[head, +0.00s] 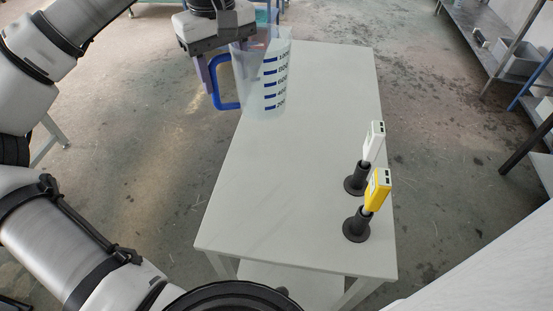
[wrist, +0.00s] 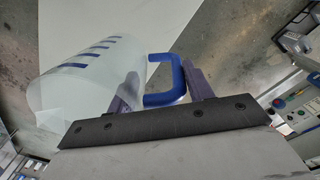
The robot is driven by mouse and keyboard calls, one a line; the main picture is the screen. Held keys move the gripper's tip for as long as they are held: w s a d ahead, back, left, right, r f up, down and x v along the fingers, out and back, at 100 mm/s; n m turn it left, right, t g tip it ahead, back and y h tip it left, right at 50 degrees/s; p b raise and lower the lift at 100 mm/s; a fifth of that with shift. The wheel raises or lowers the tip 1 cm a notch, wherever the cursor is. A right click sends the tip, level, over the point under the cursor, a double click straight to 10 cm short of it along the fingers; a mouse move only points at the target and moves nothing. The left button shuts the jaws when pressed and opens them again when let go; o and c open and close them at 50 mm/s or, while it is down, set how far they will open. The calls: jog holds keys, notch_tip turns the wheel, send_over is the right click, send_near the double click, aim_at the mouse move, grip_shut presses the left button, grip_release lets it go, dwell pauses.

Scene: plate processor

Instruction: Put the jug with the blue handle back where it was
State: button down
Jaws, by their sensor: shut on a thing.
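The clear jug (head: 266,95) with blue measuring marks is upright at the far left part of the white table in the head view. Its blue handle (head: 217,96) points left. My gripper (head: 212,76) is at the handle side of the jug. In the wrist view the blue handle (wrist: 178,76) is between the two fingers of my gripper (wrist: 162,80), which is shut on it. The jug body (wrist: 85,75) lies to the left in that view. I cannot tell whether the jug's base touches the table.
The white table (head: 270,190) is bare in its middle and front. A white tool (head: 374,143) and a yellow tool (head: 378,189) stand in black holders along its right edge. Metal shelving (head: 490,40) is at the far right, beyond open floor.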

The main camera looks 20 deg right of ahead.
aim_at(229, 105)
jog(key=shift+d+f, duration=0.1)
jog(key=shift+f, duration=0.1)
notch_tip(229, 105, down, 20)
jog(key=p, duration=0.3)
jog(key=shift+r+p, duration=0.25)
jog(key=shift+p, duration=0.05)
jog(key=shift+f+b, duration=0.2)
jog(key=shift+b, duration=0.1)
jog(key=c, duration=0.6)
grip_release()
jog(key=shift+r, duration=0.1)
jog(key=r+b, duration=0.2)
jog(key=r, duration=1)
jog(key=shift+a+r+b, duration=0.1)
jog(key=shift+a+b, duration=0.1)
jog(key=shift+b, duration=0.1)
